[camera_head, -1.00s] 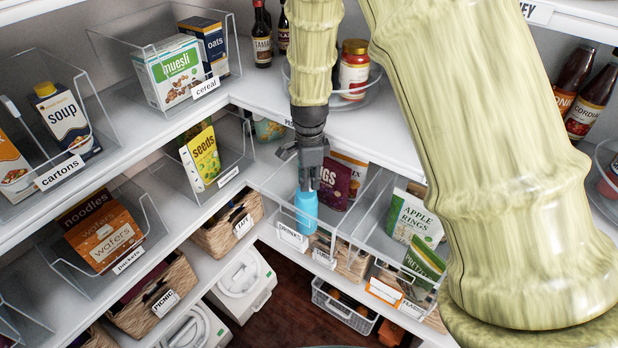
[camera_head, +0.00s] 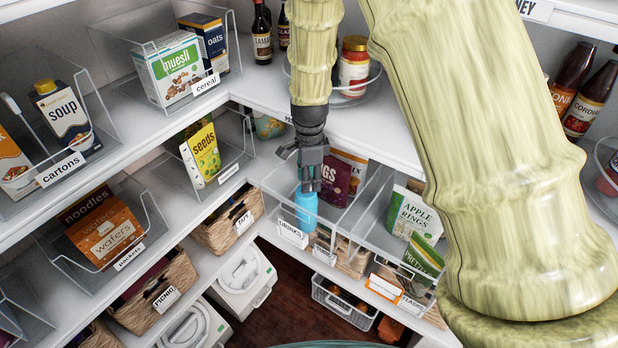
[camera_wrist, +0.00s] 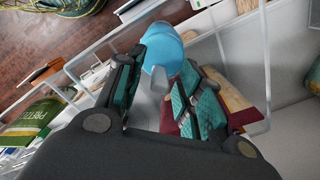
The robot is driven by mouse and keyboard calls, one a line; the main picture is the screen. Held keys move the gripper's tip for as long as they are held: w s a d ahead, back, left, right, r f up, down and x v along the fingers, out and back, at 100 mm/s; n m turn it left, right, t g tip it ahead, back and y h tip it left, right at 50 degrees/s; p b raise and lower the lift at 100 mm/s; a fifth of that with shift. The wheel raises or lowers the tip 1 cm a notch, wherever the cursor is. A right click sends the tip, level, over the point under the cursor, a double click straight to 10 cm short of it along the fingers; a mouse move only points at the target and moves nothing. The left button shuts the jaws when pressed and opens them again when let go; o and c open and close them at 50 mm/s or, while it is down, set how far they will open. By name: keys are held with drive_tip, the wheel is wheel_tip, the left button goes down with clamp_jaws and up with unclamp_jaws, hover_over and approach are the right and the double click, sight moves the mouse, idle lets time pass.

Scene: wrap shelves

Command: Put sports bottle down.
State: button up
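The light-blue sports bottle (camera_head: 306,210) stands in the clear bin with the "drinks" label (camera_head: 292,234), at the inner corner of the lower shelf. My gripper (camera_head: 311,188) is directly above it, pointing down, with its fingers around the bottle's top. In the wrist view the bottle (camera_wrist: 164,48) shows its blue body and a grey spout between the spread fingers of my gripper (camera_wrist: 160,78). A gap shows between the spout and the fingers, so the gripper looks open. The bottle's base is hidden by the bin front and label.
A maroon bag (camera_head: 336,179) stands close behind the gripper. An apple rings bag (camera_head: 409,213) is in the bin to the right. A yellow seeds bag (camera_head: 203,153) is to the left. The upper shelf edge (camera_head: 375,148) passes close behind my wrist.

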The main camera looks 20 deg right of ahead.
wheel_tip(320, 180, up, 12)
drive_tip(key=b, duration=0.4)
idle(0.3)
drive_tip(key=shift+c, duration=0.5)
idle(1.7)
